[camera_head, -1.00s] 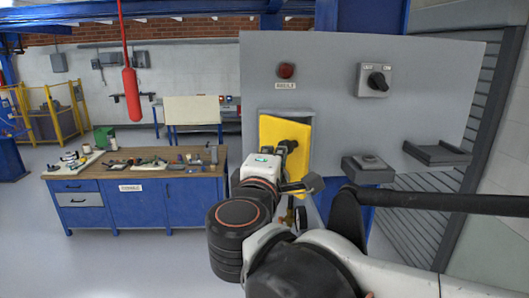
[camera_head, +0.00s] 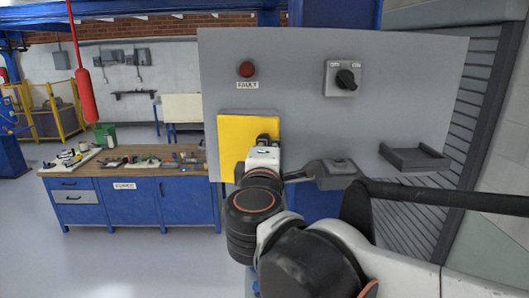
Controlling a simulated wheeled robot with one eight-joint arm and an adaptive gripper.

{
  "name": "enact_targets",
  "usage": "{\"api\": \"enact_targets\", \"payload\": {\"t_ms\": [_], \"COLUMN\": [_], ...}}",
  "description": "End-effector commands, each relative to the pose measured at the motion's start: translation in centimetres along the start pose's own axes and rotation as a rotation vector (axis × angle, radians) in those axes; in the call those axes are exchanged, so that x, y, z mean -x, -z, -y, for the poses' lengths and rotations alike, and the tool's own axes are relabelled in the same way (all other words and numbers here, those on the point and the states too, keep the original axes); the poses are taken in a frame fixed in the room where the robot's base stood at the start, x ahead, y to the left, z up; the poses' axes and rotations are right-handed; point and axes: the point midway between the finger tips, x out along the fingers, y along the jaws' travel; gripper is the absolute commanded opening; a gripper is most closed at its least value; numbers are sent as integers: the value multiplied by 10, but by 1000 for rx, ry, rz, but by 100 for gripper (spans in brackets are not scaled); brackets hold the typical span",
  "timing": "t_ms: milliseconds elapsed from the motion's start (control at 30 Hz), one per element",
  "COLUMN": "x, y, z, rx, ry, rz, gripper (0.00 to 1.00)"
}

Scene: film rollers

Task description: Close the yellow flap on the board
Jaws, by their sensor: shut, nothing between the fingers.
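The yellow flap (camera_head: 236,142) is on the lower left of the grey upright board (camera_head: 300,105). It looks flat, or nearly flat, against the board. No gap shows at its visible edges. My gripper (camera_head: 266,141) is at the right part of the flap, shut and holding nothing. It seems to touch the flap or to be very close to it. My wrist hides the flap's lower right corner.
A blue workbench (camera_head: 130,202) with tools stands at the left. Floor at the lower left is clear.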

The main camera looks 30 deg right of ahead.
Motion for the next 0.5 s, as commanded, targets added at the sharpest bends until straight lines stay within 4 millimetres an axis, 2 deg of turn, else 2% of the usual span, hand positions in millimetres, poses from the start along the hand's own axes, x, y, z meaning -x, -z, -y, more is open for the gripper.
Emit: {"api": "enact_targets", "payload": {"t_ms": [200,500], "x": [-12,-18], "y": [-7,-9], "z": [0,0], "rx": [0,0], "ry": [0,0], "rz": [3,1], "gripper": [0,0]}}
